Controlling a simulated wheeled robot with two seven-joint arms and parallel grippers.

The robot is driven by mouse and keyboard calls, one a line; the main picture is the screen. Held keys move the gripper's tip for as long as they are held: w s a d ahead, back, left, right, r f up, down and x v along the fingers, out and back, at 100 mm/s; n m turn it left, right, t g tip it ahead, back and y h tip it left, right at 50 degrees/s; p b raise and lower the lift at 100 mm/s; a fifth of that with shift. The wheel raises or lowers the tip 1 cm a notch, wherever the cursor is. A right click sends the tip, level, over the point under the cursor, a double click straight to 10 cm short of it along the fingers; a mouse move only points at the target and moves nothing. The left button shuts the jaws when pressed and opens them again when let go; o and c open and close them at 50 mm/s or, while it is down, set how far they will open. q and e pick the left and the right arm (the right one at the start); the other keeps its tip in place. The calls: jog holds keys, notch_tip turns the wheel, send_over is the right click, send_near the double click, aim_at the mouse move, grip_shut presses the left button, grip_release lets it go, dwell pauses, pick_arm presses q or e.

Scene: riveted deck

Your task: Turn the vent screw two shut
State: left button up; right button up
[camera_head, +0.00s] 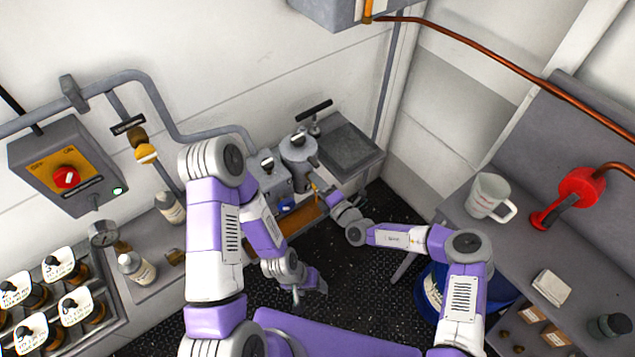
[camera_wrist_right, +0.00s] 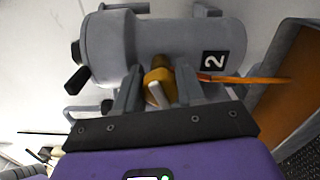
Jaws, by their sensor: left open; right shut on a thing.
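A grey cylinder (camera_wrist_right: 185,45) with a black "2" label fills the top of the right wrist view. It also shows in the head view (camera_head: 298,150). The brass vent screw (camera_wrist_right: 158,77) with its pale crossbar sits on the side of this cylinder. My right gripper (camera_wrist_right: 158,92) is shut on the vent screw, one finger on each side of it. In the head view my right gripper (camera_head: 330,198) reaches the cylinder's near side, and the screw is hard to make out there. My left gripper (camera_head: 309,287) is open and empty, low over the dark floor.
An orange strip (camera_wrist_right: 245,79) sticks out beside the screw. A brown-bottomed tray (camera_head: 300,220) lies below the cylinder. A grey control box (camera_head: 50,165) with a red knob hangs at the left. A white mug (camera_head: 487,193) and red-handled device (camera_head: 575,195) stand on the right bench.

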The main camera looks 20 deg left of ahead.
jog(key=shift+m, duration=1.9)
jog(key=o, duration=1)
